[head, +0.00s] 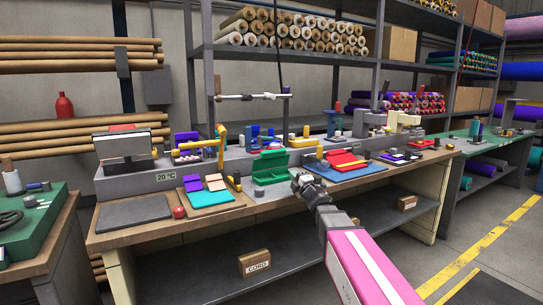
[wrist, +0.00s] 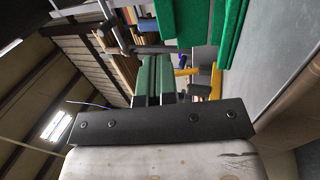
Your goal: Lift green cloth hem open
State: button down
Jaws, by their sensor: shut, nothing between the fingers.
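The green cloth (head: 270,163) lies near the middle of the long workbench, with a raised back part and a lower front part. It looks box-like at this size, and I cannot make out its hem. In the wrist view, green strips (wrist: 232,35) at the top appear to be the same cloth. My gripper (head: 296,178) is just right of and in front of the green cloth, near the bench's front edge. In the wrist view my gripper's fingers (wrist: 154,75) are together with nothing held. They are apart from the green strips.
A blue mat with red pieces (head: 345,168) lies right of my gripper. A teal sheet (head: 208,196) and a red ball (head: 179,212) lie to the left. A yellow bracket (head: 222,145) stands left of the green cloth. The grey slab (head: 133,212) at far left is bare.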

aim_at(275, 153)
jog(key=shift+w+a+r, duration=0.25)
jog(key=shift+w+a, duration=0.1)
jog(key=shift+a, duration=0.1)
jog(key=x, duration=1.2)
jog(key=shift+w+a, duration=0.15)
jog(key=shift+w, duration=0.1)
jog(key=shift+w+a+r, duration=0.25)
jog(key=shift+w+a, duration=0.05)
jog(key=shift+w, duration=0.05)
jog(key=shift+w+a+r, duration=0.15)
jog(key=shift+w, duration=0.05)
jog(key=shift+r+x, duration=0.25)
jog(key=shift+x, duration=2.75)
jog(key=shift+w+f, duration=0.1)
jog(key=shift+f, duration=0.05)
